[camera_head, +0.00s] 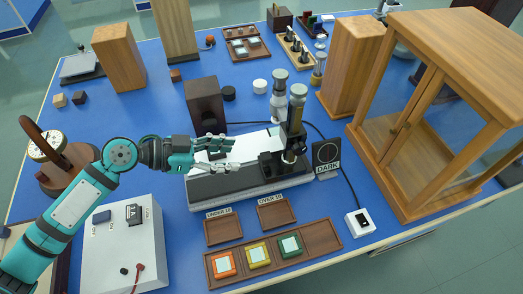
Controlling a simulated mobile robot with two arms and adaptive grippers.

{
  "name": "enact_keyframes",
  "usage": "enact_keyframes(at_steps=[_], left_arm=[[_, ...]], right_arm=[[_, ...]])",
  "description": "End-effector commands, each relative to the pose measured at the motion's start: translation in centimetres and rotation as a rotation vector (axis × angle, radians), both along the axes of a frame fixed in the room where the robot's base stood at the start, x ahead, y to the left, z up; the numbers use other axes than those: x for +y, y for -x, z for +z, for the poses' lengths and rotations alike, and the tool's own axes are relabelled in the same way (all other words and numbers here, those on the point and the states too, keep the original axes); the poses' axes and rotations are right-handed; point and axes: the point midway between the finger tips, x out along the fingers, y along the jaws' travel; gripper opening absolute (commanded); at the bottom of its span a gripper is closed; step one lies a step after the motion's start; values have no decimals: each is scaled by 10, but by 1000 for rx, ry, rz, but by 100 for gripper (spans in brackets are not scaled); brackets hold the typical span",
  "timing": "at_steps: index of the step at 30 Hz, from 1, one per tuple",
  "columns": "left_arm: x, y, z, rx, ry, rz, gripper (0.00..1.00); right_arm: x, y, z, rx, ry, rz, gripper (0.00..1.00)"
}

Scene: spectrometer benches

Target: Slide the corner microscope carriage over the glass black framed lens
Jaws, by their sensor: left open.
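My left gripper (234,154) reaches in from the left over the white plate. Its teal fingers are apart and empty, pointing right, left of the carriage and column. My right gripper is out of view.
A black DARK plaque (327,156) stands right of the microscope. A wooden glass cabinet (391,181) fills the right. A dark brown box (205,103) stands behind my gripper. Trays (222,231) and a coloured-tile tray (322,236) lie in front. A grey control box (129,248) stands front left.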

Motion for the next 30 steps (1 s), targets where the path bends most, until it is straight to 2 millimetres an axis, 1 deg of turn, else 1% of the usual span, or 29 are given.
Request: enact_keyframes(at_steps=[1, 6, 9, 12, 15, 18, 26, 30], left_arm=[[-12, -3, 0, 1, 4, -2, 48], [-43, -14, -15, 1, 2, -1, 48], [-59, -18, -22, 0, 2, -2, 48], [-70, -23, -28, 0, 1, -1, 48], [-77, -25, -32, -1, 0, -1, 48], [-81, -26, -35, -1, -2, -1, 48], [-82, -26, -36, -2, -3, -1, 48], [-81, -26, -36, -1, -2, -1, 31]], right_arm=[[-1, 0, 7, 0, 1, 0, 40], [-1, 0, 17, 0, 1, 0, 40], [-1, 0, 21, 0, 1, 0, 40], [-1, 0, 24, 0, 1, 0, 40], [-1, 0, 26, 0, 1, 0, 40], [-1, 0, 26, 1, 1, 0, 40], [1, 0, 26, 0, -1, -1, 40], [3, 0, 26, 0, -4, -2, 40]])
